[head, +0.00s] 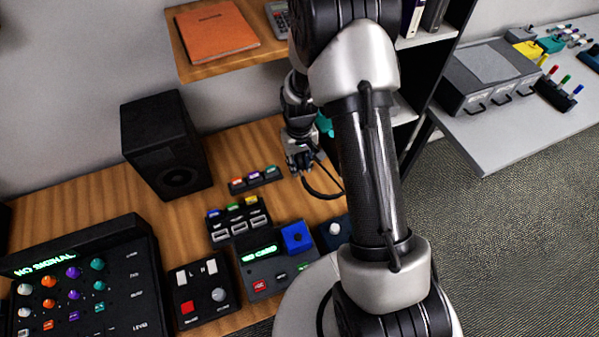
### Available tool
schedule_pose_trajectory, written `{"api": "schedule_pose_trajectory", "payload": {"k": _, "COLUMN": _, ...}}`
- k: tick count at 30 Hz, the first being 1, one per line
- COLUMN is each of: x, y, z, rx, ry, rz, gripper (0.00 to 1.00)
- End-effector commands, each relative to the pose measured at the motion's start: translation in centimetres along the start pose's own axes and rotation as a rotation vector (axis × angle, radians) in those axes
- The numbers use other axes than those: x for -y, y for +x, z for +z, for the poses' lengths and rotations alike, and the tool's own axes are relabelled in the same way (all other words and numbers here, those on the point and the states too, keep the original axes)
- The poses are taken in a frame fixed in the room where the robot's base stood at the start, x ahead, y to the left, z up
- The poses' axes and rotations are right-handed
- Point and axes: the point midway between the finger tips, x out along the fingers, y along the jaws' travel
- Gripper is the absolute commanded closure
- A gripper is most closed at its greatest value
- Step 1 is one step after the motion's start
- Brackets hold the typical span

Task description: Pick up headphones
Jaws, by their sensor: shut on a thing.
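My gripper (301,168) is over the wooden desk, near the middle of the view, pointing down. It is shut on the black headphones (322,194). Only a thin dark curved part of them shows, at the right of the fingers, and my arm hides the rest. I cannot tell whether the headphones still touch the desk.
Left of my gripper are a small button strip (255,179) and a black speaker (166,145). Closer in are a switch box (239,220), a blue-knobbed device (275,262) and a large mixer (82,284). A shelf (222,61) overhangs behind.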

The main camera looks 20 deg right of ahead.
Motion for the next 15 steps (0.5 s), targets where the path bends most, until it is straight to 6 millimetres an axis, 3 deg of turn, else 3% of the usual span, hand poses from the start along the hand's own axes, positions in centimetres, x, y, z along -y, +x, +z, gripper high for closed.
{"api": "schedule_pose_trajectory", "payload": {"k": 3, "x": 0.0, "y": -3.5, "z": -0.1, "rx": -0.005, "ry": 0.0, "rz": 0.001, "gripper": 1.0}}
{"api": "schedule_pose_trajectory", "payload": {"k": 15, "x": 0.0, "y": -12.5, "z": -0.1, "rx": -0.003, "ry": 0.0, "rz": 0.001, "gripper": 1.0}}
